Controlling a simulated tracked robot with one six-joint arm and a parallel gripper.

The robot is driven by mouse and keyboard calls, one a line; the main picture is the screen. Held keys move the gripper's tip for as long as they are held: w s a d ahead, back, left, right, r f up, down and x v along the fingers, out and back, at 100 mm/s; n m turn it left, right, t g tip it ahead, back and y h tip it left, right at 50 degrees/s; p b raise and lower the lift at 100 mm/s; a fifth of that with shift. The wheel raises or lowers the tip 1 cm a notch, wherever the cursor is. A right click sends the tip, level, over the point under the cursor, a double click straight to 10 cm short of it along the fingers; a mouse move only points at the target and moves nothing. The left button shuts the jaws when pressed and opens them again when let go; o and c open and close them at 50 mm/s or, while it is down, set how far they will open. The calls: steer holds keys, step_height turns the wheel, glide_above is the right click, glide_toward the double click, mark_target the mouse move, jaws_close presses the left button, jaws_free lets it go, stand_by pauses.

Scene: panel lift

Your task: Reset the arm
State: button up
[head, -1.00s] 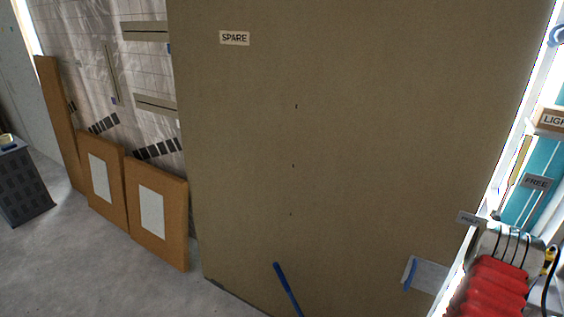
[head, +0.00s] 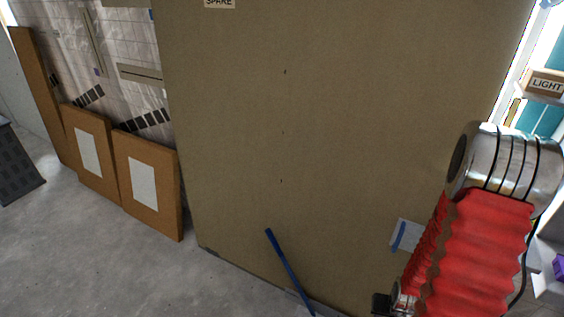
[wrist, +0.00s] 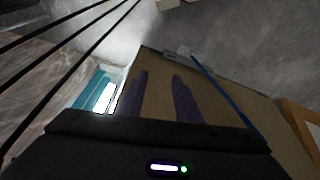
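My arm (head: 470,245), with a red ribbed sleeve and a metal joint, rises at the right of the head view. My gripper (wrist: 160,76) shows in the wrist view as two dark fingers standing apart with nothing between them. It is open and empty. Its fingers do not show clearly in the head view.
A large brown panel (head: 330,130) labelled SPARE stands upright ahead. A blue bar (head: 285,265) leans near its foot. Orange-edged boards (head: 150,185) lean at the left. A shelf box marked LIGHT (head: 545,83) is at the right. Grey floor (head: 90,255) is open at lower left.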

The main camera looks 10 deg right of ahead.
steer(key=s+a+r+n+t, duration=0.1)
steer(key=a+r, duration=0.6)
steer(key=r, duration=0.6)
steer(key=a+r+n+t+y, duration=0.1)
steer(key=a+r, duration=0.6)
steer(key=r, duration=0.7)
steer(key=s+a+r+n+t, duration=0.1)
steer(key=a+r+n, duration=0.1)
steer(key=a+r, duration=0.6)
step_height(320, 180, up, 6)
steer(key=shift+s+n, duration=0.35)
steer(key=shift+n, duration=0.05)
